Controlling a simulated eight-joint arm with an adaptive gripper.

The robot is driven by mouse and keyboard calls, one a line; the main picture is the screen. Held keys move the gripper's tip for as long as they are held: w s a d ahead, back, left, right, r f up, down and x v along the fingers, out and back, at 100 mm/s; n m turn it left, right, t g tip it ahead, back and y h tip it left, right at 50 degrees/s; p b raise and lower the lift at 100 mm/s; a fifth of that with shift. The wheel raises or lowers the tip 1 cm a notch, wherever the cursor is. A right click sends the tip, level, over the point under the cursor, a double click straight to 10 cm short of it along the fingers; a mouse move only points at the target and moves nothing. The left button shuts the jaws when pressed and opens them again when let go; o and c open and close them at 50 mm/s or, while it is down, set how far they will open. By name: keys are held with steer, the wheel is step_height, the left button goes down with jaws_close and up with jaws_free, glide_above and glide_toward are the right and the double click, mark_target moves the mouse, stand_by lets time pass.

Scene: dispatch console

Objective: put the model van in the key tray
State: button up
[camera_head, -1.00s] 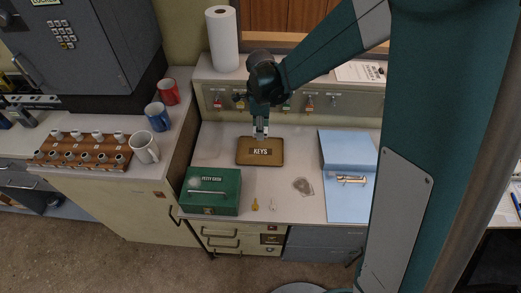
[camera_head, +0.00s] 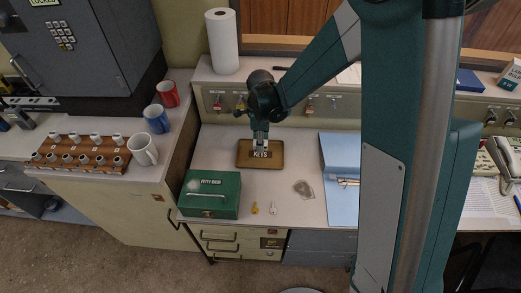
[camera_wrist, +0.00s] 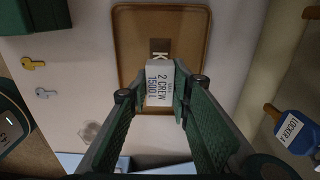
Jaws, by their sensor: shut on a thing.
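The key tray (camera_head: 275,161) is a brown tray with a KEYS label, lying on the white desk between the green cash box and the wall panel. It also shows in the wrist view (camera_wrist: 131,45). My gripper (camera_head: 261,146) is over the tray in the head view. In the wrist view its fingers (camera_wrist: 160,90) are shut on the model van (camera_wrist: 160,73), a small white body lettered "2 CREW 1500 L". The van overlaps the tray and covers part of its label. I cannot tell whether the van touches the tray floor.
The green petty cash box (camera_head: 225,185) stands to the front left of the tray. Two small keys (camera_head: 255,208) lie in front. A blue folder (camera_head: 340,200) lies to the right. A row of hanging locker keys (camera_head: 310,104) is on the panel behind.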

steer(key=shift+f+b, duration=0.4)
steer(key=shift+f, duration=1.45)
steer(key=shift+f, duration=0.1)
steer(key=o, duration=0.9)
step_height(320, 180, up, 12)
steer(key=shift+r+p, duration=0.15)
steer(key=shift+p, duration=0.95)
steer(key=shift+d+r, duration=0.1)
